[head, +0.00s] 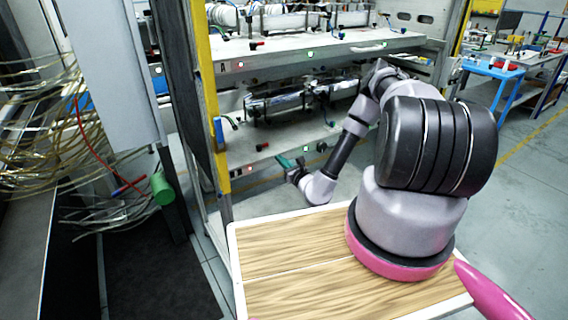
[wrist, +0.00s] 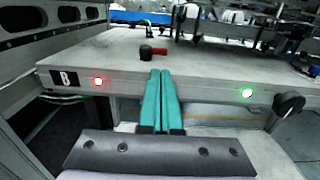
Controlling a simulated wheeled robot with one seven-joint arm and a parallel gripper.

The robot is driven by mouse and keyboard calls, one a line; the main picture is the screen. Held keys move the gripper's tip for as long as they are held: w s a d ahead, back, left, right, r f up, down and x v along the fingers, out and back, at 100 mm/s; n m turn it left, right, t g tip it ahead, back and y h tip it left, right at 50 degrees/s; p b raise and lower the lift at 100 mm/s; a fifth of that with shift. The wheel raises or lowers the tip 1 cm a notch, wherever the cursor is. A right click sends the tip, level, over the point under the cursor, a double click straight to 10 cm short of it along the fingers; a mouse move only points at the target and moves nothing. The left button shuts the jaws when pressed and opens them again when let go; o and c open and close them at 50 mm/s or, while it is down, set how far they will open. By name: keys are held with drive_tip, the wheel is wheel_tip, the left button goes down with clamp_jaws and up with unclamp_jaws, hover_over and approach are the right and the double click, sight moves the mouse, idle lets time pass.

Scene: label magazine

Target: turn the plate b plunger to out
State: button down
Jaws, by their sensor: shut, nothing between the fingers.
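Plate B (wrist: 210,65) is a grey shelf with a "B" label (wrist: 65,78) on its front edge; in the head view it is the lower shelf (head: 285,143). A small red and black fitting (wrist: 152,52) stands on its top near the front edge, also visible in the head view (head: 262,147). A round black knob (wrist: 289,103) sits on the front edge at the right. Which of these is the plunger I cannot tell for certain. My gripper (wrist: 160,73) has teal fingers, shut and empty, with tips at the front edge just below the red and black fitting; it also shows in the head view (head: 285,160).
A red light (wrist: 98,81) glows beside the label, and a green light (wrist: 247,93) left of the knob. Plate A (head: 300,50) is above, with hardware. A yellow post (head: 203,90) stands at the left. Cables and rods lie on plate B behind the fitting.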

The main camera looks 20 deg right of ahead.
sight(266, 145)
drive_tip(key=x, duration=0.9)
drive_tip(key=shift+d, duration=0.15)
